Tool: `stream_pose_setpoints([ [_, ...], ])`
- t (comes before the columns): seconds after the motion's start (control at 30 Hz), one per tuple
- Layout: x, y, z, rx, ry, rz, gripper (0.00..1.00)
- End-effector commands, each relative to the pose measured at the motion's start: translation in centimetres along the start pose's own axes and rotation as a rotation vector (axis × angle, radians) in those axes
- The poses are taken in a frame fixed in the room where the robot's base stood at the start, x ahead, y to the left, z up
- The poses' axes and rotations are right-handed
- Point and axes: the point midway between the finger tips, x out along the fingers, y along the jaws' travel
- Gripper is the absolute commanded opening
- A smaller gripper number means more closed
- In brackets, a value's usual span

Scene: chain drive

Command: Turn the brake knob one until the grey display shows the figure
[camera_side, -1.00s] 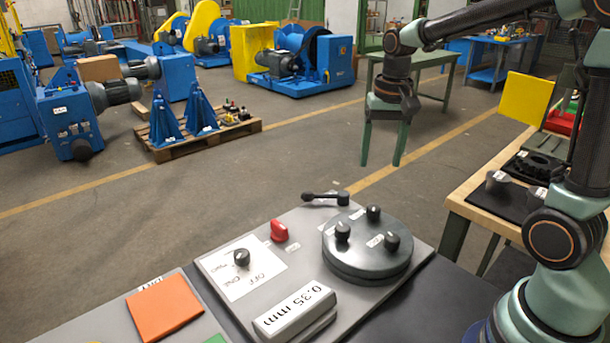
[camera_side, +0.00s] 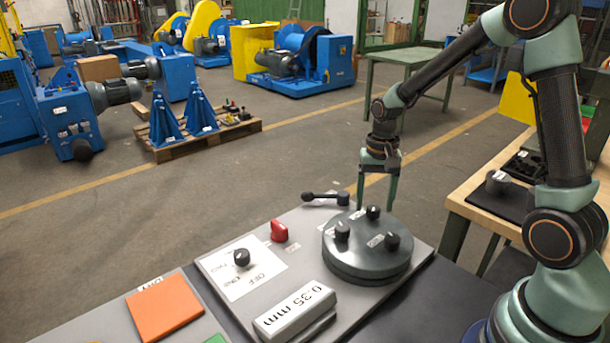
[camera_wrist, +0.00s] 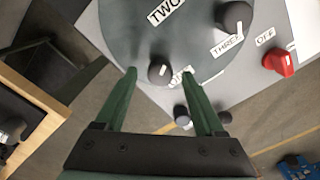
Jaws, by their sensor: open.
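Brake knob one (camera_side: 373,212) is a black knob with a white mark, at the back of the round dark grey disc (camera_side: 365,270). In the wrist view this knob (camera_wrist: 158,72) has the label ONE beside it. My gripper (camera_side: 376,204) is open and empty, pointing down at the back of the disc. In the wrist view its two green fingertips lie left and right of knob one; I cannot tell whether they reach down to its height. The grey display (camera_side: 295,310) at the front of the panel reads 0.35 mm.
Two more black knobs stand on the disc, knob three (camera_side: 342,231) and knob two (camera_side: 391,241). A black lever (camera_side: 325,198), a red knob (camera_side: 279,230) and a black knob (camera_side: 241,257) on a white sheet are nearby. An orange square (camera_side: 165,305) lies left.

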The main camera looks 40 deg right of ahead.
Motion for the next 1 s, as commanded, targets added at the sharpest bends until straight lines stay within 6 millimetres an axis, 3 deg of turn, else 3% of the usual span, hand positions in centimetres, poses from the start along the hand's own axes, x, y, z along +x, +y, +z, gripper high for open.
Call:
stream_pose_setpoints([
  [0.4, 0.99, 0.0, 0.01, 0.0, 0.001, 0.0, 0.71],
  [0.43, 0.99, 0.0, 0.01, 0.0, 0.001, 0.0, 0.67],
  [0.6, 0.97, 0.0, 0.01, 0.0, 0.001, 0.0, 0.02],
  [0.77, 0.95, 0.01, 0.01, -0.01, 0.0, 0.0, 0.0],
  [1.0, 0.93, -0.01, 0.0, -0.195, 0.0, 0.0, 0.0],
])
